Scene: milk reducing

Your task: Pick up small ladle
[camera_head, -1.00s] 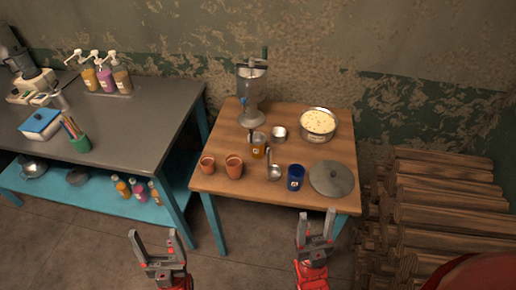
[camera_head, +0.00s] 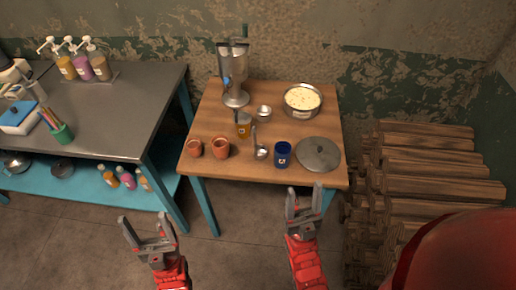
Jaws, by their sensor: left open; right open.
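The small ladle (camera_head: 261,152) lies on the wooden table (camera_head: 210,118), its bowl toward the front edge and its handle pointing back. It is between a clay cup (camera_head: 220,148) and a blue cup (camera_head: 283,155). My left gripper (camera_head: 141,229) is open and empty, in front of the tables and well left of the ladle. My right gripper (camera_head: 305,203) is open and empty, near the wooden table's front edge, to the right of and nearer than the ladle. Neither gripper touches anything.
A grey-topped table (camera_head: 105,110) is at left. Stacked firewood (camera_head: 440,165) is at right.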

